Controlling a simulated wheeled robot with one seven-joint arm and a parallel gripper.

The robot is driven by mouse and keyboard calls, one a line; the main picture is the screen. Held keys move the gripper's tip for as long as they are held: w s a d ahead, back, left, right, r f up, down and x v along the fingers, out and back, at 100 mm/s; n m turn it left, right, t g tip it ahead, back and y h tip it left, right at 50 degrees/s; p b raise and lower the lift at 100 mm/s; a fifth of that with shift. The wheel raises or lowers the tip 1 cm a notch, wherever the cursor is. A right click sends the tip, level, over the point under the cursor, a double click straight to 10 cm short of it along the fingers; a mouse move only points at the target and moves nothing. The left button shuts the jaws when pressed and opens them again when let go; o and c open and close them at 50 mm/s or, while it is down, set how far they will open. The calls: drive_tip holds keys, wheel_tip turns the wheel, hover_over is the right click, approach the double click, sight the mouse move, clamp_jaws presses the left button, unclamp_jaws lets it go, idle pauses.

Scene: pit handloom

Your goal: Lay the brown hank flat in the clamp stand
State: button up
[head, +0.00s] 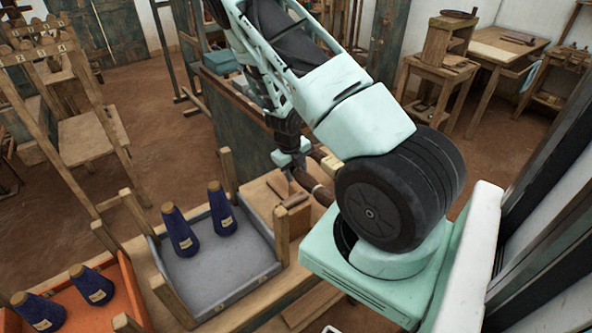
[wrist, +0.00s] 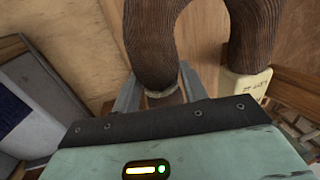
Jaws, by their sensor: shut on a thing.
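The brown hank (wrist: 155,45) is a thick ribbed loop, bent like an arch in the wrist view. My gripper (wrist: 160,92) is shut on one leg of it, with a grey finger on each side. The other leg hangs to the right and carries a cream label (wrist: 247,83). In the head view my gripper (head: 291,165) is small and partly hidden by my arm; part of the brown hank (head: 318,192) shows beside it. Wooden blocks on the bench (head: 290,204), perhaps the clamp stand, are close below. Whether the hank touches them I cannot tell.
A grey tray (head: 215,290) with two navy cones (head: 179,232) stands left of the blocks, with wooden posts at its corners. An orange tray (head: 130,285) with more navy cones is at the lower left. A dark panel (head: 240,125) rises behind the bench.

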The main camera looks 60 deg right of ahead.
drive_tip(key=shift+f+b, duration=2.4)
drive_tip(key=shift+f, duration=0.7)
drive_tip(key=shift+s+a+f+b, duration=0.2)
drive_tip(key=shift+s+f+b, duration=0.05)
drive_tip(key=shift+f+b, duration=0.4)
drive_tip(key=o, duration=1.2)
drive_tip(key=shift+c, duration=0.2)
drive_tip(key=shift+w+r, duration=0.15)
drive_tip(key=shift+r, duration=0.25)
drive_tip(key=a+r+p, duration=0.3)
drive_tip(key=r, duration=1.5)
drive_tip(key=shift+w+r+p, duration=0.15)
drive_tip(key=shift+w+p, duration=0.25)
drive_tip(key=shift+w, duration=0.05)
